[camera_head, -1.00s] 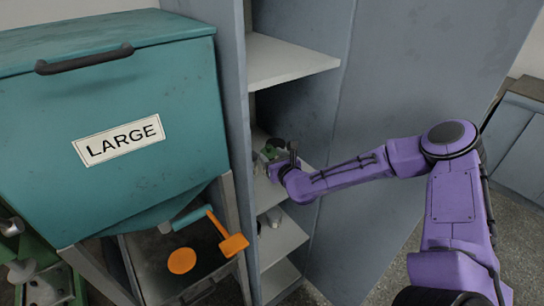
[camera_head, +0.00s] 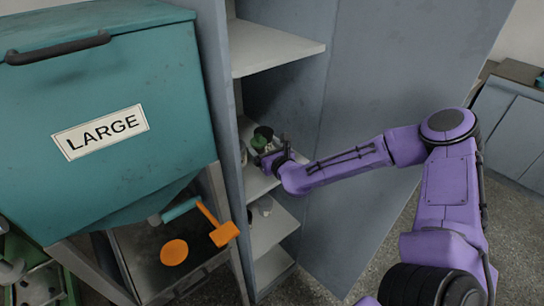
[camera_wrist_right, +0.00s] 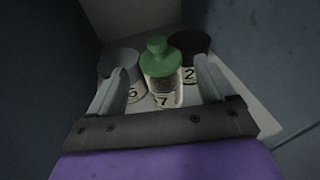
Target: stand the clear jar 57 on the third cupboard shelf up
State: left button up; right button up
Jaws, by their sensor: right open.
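The clear jar with a green lid (camera_wrist_right: 162,84) stands upright on a cupboard shelf in the right wrist view. A 7 shows on its label; the digit before it is hard to read. Its green lid shows in the head view (camera_head: 258,143). My right gripper (camera_head: 266,154) reaches in at this shelf, the third up of those in view. It is open, with one finger on each side of the jar in the right wrist view (camera_wrist_right: 161,76). I cannot tell whether a finger touches the jar. My left gripper is not in view.
A grey-lidded jar (camera_wrist_right: 122,63) stands close on the left and a dark-lidded jar (camera_wrist_right: 190,45) close on the right. Cupboard walls flank the shelf. A higher shelf (camera_head: 275,46) is empty. Small jars (camera_head: 264,205) stand one shelf lower. A teal LARGE bin (camera_head: 100,80) stands left.

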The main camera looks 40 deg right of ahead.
jog(key=p+v, duration=0.2)
jog(key=v, duration=0.7)
jog(key=shift+s, duration=0.3)
jog(key=shift+a, duration=0.15)
jog(key=s+a+f+n+g+y, duration=0.1)
jog(key=s+a+f+n+g, duration=0.25)
jog(key=s+f+n, duration=0.35)
jog(key=s+a+f+n+g+y, duration=0.1)
jog(key=s+a+f+n+g, duration=0.25)
jog(key=f+n, duration=0.55)
jog(key=s+d+f+n+g+h, duration=0.1)
jog(key=s+f+n+g, duration=0.1)
jog(key=s+f+n, duration=0.2)
jog(key=s+d+f+n+g+h, duration=0.1)
jog(key=s+f+n, duration=0.4)
jog(key=s+n, duration=0.5)
jog(key=s+g+h, duration=0.1)
jog(key=s+g, duration=0.1)
jog(key=s, duration=0.2)
jog(key=shift+d+n+g, duration=0.15)
jog(key=shift+n+g, duration=0.15)
